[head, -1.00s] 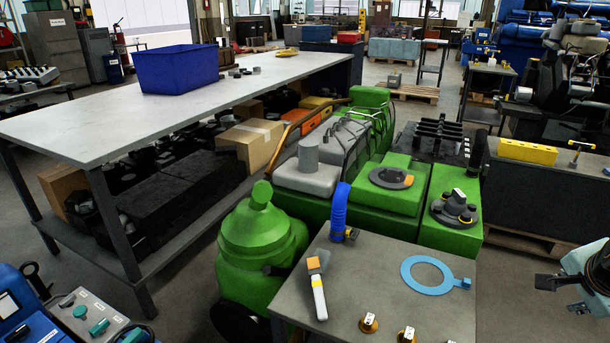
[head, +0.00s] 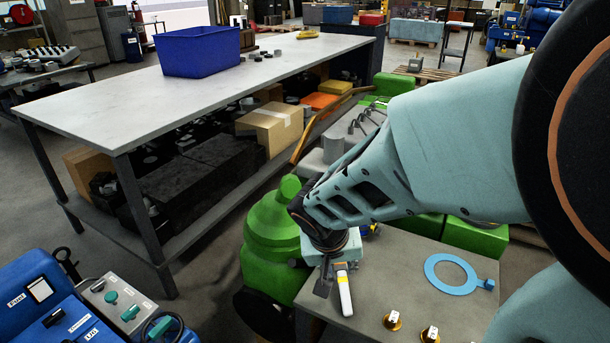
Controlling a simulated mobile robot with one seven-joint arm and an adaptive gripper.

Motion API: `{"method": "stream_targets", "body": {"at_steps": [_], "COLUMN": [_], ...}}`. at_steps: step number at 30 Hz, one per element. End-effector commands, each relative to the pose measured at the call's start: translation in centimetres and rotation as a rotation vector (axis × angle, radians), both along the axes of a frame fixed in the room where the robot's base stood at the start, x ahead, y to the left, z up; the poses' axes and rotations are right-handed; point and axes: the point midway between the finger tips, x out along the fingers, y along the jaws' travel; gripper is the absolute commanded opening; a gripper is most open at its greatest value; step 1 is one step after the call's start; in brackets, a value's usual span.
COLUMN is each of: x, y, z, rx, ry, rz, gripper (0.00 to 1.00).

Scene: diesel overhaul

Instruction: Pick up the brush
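The brush (head: 344,292), with a white handle, lies on the grey side table (head: 400,300) near its left edge. Its orange head end is now mostly hidden behind my gripper. My gripper (head: 330,278) points down over the table at the brush's upper end. One dark finger shows just left of the handle; the other finger is hidden. I cannot tell whether the fingers touch the brush or how far apart they are.
A green engine housing (head: 270,240) stands close on the left. The long workbench (head: 120,110) with a blue bin (head: 200,56) is farther back.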

Motion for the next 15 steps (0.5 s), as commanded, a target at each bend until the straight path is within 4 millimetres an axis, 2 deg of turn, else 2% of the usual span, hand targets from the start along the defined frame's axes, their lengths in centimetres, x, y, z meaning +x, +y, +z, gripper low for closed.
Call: {"method": "stream_targets", "body": {"at_steps": [2,9,15], "x": [0.0,1.3,2.0], "y": [0.3,-0.5,-0.9], "z": [-0.6,-4.1,-5.3], "rx": [-0.007,-0.008,-0.007], "ry": [0.005,0.007,0.004], "rz": [0.016,0.015,0.014], "gripper": [0.25,0.25,0.25]}}
